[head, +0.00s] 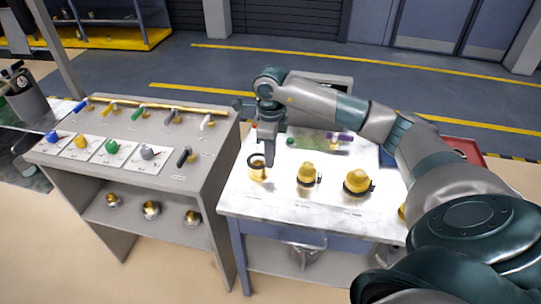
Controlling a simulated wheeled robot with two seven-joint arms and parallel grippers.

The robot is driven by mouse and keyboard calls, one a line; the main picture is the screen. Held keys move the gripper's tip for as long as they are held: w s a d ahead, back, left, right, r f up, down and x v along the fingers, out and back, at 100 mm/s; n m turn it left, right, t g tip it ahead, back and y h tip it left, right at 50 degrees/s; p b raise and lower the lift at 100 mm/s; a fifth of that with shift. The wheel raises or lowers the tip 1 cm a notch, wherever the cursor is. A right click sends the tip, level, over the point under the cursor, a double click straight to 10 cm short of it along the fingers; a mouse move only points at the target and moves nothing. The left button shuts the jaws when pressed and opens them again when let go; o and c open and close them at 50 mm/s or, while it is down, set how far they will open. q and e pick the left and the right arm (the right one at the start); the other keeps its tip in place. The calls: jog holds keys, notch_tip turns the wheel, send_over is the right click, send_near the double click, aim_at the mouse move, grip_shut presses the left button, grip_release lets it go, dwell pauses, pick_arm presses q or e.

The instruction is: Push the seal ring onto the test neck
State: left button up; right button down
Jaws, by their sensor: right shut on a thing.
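My right gripper (268,161) reaches down over the left part of the white-topped table and is shut on a dark seal ring (251,161). A short brass-coloured neck (258,174) stands on the table directly below the ring. The ring appears at the height of the neck's top. I cannot tell whether it rests on the neck, sits around it, or hangs just above it. The gripper's fingers hide part of the ring's right side. My left gripper is not in view.
Two brass fittings with dark fixtures, a middle one (306,173) and a right one (357,181), stand on the table (290,205). A grey console (140,125) with coloured handles is on the left.

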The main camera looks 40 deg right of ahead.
aim_at(271, 175)
jog(key=shift+b, duration=0.35)
dwell(0.7)
jog(key=shift+f+b, duration=2)
jog(key=shift+f, duration=0.4)
dwell(0.4)
jog(key=c, duration=1.5)
grip_release()
jog(key=shift+c, duration=0.2)
